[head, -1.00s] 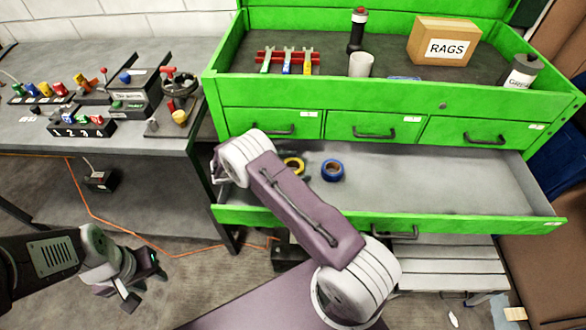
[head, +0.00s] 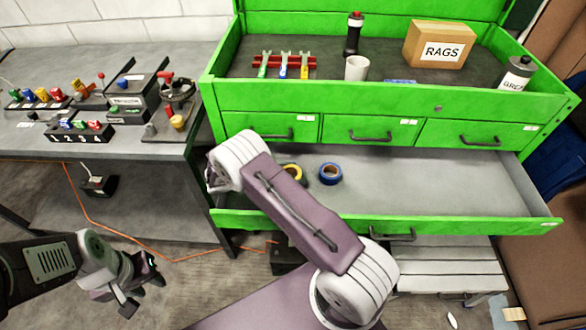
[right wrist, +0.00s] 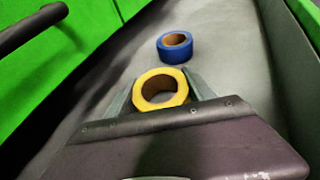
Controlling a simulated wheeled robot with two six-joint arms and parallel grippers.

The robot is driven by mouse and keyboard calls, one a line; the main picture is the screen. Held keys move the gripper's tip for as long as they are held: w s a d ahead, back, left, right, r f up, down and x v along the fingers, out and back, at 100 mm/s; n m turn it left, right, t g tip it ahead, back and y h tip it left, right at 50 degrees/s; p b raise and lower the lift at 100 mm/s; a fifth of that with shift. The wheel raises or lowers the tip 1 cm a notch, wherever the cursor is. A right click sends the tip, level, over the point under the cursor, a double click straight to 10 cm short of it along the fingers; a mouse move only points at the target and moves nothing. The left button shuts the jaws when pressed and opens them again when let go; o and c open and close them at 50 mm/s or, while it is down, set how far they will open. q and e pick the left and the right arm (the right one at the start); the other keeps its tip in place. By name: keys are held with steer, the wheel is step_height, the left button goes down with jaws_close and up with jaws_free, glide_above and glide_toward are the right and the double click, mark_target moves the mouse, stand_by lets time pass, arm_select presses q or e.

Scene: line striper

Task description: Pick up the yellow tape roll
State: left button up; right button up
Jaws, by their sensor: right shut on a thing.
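The yellow tape roll (right wrist: 160,89) sits between the two fingers of my right gripper (right wrist: 165,88) in the right wrist view, and the gripper is shut on it. In the head view the yellow roll (head: 293,172) shows partly behind my right arm, inside the open green drawer (head: 440,190). My right gripper's fingers are hidden there by the arm. I cannot tell whether the roll still touches the drawer floor. My left gripper (head: 143,291) hangs empty over the floor at the lower left, its fingers apart.
A blue tape roll (head: 330,173) lies in the drawer just right of the yellow one. The drawer's right side is bare. Closed drawers with dark handles (head: 372,136) are above. A grey bench (head: 150,152) with switches and levers stands at left.

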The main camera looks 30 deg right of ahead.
steer(key=shift+s+a+r, duration=0.25)
steer(key=shift+s+a, duration=0.25)
steer(key=shift+s, duration=0.25)
step_height(320, 180, up, 13)
steer(key=p, duration=0.2)
steer(key=shift+r, duration=0.2)
steer(key=shift+w+d, duration=0.1)
